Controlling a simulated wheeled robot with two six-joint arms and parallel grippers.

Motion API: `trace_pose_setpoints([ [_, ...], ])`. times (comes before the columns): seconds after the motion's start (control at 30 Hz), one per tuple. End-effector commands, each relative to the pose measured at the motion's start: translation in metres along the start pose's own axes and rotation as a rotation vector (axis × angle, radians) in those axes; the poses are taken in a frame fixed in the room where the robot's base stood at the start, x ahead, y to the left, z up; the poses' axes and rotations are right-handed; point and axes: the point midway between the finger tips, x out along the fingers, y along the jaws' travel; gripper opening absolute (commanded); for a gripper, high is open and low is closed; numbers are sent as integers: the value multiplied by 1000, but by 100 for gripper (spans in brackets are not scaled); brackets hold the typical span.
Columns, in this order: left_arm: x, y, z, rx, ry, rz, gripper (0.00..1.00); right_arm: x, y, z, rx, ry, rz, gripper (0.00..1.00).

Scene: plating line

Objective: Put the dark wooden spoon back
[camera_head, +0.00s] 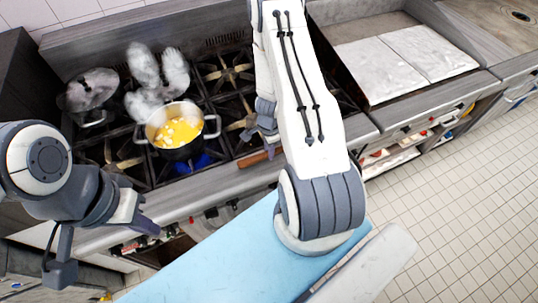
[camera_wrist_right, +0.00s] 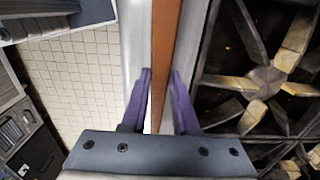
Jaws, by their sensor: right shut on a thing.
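A brown wooden spoon handle (camera_head: 253,159) shows at the stove's front edge in the head view; the rest of the spoon is hidden there. In the right wrist view the brown handle (camera_wrist_right: 165,48) runs between the purple fingers. My right gripper (camera_head: 268,138) is shut on it, mostly hidden behind its own arm in the head view. My left gripper (camera_head: 98,243) is open and empty, in front of the stove at the lower left.
A steaming pot (camera_head: 156,144) of yellow food stands on the stove, with another pot (camera_head: 92,118) behind it to the left. Burner grates (camera_head: 228,72) surround them. A flat griddle (camera_head: 352,38) with pale sheets lies right. Tiled floor (camera_head: 455,190) is clear.

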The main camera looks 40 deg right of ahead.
Motion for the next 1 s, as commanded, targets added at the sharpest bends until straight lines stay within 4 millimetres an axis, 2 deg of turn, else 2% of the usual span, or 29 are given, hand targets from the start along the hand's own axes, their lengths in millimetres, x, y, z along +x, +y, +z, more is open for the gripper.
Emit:
trace_pose_setpoints([
  [0.03,13,-1,1,1,0,0,0,13,0,0,1,0,0,0],
  [0.2,34,-2,2,3,-1,0,0,34,0,-1,1,0,0,0],
  [0.63,37,-3,2,4,0,0,0,37,0,-2,1,0,0,0],
  [0.67,35,-2,2,4,0,0,0,35,0,-2,1,0,0,40],
  [0.7,35,-2,2,4,0,0,0,35,0,-2,1,0,0,55],
  [0.73,35,-2,2,4,0,0,0,35,0,-2,1,0,0,58],
  [1.0,34,-2,2,4,0,0,0,34,0,-2,1,0,0,58],
])
